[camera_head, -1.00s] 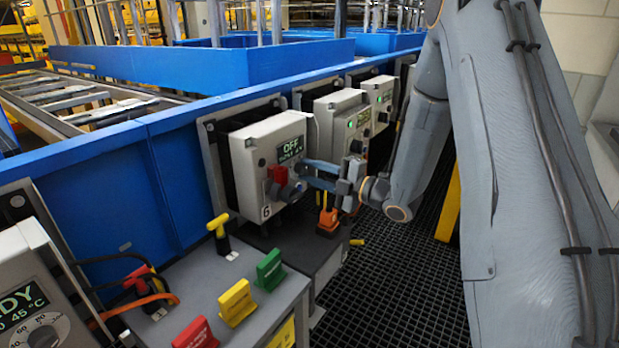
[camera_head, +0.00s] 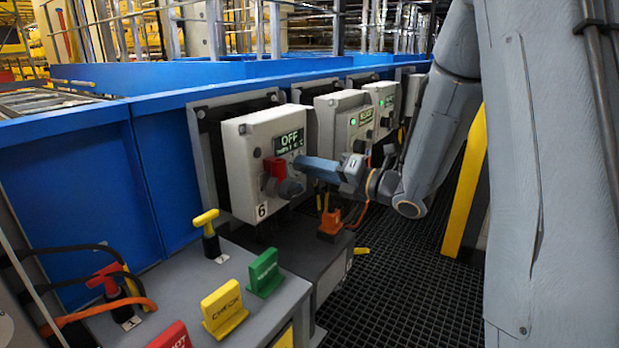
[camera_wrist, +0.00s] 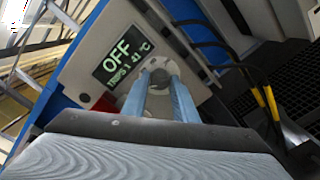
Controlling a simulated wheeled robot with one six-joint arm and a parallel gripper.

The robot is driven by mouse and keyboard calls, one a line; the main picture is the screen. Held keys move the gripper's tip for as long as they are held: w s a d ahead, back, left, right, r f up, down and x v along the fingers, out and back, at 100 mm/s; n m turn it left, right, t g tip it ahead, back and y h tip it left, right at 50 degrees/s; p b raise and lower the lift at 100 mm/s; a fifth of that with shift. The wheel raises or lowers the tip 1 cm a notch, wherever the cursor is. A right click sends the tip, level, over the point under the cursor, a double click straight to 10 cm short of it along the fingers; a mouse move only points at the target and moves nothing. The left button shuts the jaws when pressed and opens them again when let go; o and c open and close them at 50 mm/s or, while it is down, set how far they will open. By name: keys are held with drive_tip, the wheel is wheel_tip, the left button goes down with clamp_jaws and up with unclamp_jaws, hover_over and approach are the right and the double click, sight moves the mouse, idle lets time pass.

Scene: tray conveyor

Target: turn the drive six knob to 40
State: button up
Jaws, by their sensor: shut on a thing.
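The drive six box (camera_head: 237,165) is a pale box marked 6 on the blue conveyor side. Its display (camera_head: 289,141) reads OFF, with a small temperature line that looks like 41 °C in the wrist view (camera_wrist: 123,55). A red switch (camera_head: 275,167) sits on its front, just above the grey drive six knob (camera_head: 291,188). My gripper (camera_head: 304,168) reaches in from the right at the knob. In the wrist view my gripper (camera_wrist: 158,84) has its two blue fingers on either side of the knob (camera_wrist: 159,76), shut on it. The knob's scale and pointer are hidden.
An orange plug (camera_head: 331,222) with a cable is below my gripper. A bench (camera_head: 228,268) at front left carries a yellow-handled lever (camera_head: 206,222), a green tag (camera_head: 264,272) and a yellow tag (camera_head: 223,308). More drive boxes (camera_head: 342,125) stand behind. Dark grating floor is at right.

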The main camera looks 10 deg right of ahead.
drive_tip(key=shift+f+n+b, duration=0.1)
drive_tip(key=shift+n+b, duration=0.5)
drive_tip(key=shift+b, duration=0.05)
drive_tip(key=o, duration=1)
drive_tip(key=v, duration=0.7)
drive_tip(key=shift+s+d, duration=0.3)
drive_tip(key=shift+d, duration=0.05)
